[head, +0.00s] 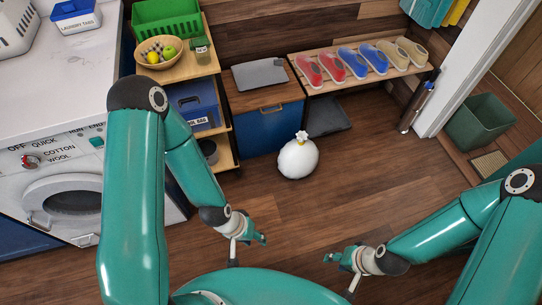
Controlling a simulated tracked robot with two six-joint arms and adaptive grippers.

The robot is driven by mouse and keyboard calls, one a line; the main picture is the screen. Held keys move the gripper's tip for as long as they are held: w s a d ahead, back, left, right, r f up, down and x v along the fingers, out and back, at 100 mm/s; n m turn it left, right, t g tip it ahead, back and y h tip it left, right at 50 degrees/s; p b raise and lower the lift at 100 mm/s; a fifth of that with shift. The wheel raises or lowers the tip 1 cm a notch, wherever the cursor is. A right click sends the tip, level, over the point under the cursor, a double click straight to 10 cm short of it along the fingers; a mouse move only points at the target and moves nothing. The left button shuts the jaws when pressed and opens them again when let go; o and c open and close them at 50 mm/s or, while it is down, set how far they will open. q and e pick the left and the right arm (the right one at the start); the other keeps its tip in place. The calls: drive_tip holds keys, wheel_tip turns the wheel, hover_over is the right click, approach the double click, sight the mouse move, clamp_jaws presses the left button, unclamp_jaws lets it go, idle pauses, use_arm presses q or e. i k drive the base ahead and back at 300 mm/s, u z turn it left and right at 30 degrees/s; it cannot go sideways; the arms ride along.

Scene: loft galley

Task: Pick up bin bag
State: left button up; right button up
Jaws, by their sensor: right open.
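The bin bag (298,158) is a round white sack with a tied top and a yellowish tie. It stands upright on the wooden floor, in front of the blue cabinet, near the middle of the head view. My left gripper (248,251) is open and empty, nearer to me than the bag and to its left. My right gripper (341,273) is open and empty, nearer to me and to the bag's right. Neither gripper touches the bag.
A washing machine (60,185) stands at left, beside an open shelf (206,68). Behind the bag are a blue cabinet (262,128), a dark mat (328,119) and a shoe rack (345,82). A green bin (480,122) is at right. Floor around the bag is clear.

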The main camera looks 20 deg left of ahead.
sight(299, 157)
drive_tip(key=z, duration=0.2)
drive_tip(key=k, duration=0.6)
drive_tip(key=u, duration=0.45)
drive_tip(key=i, duration=1.3)
drive_tip(key=u, duration=0.4)
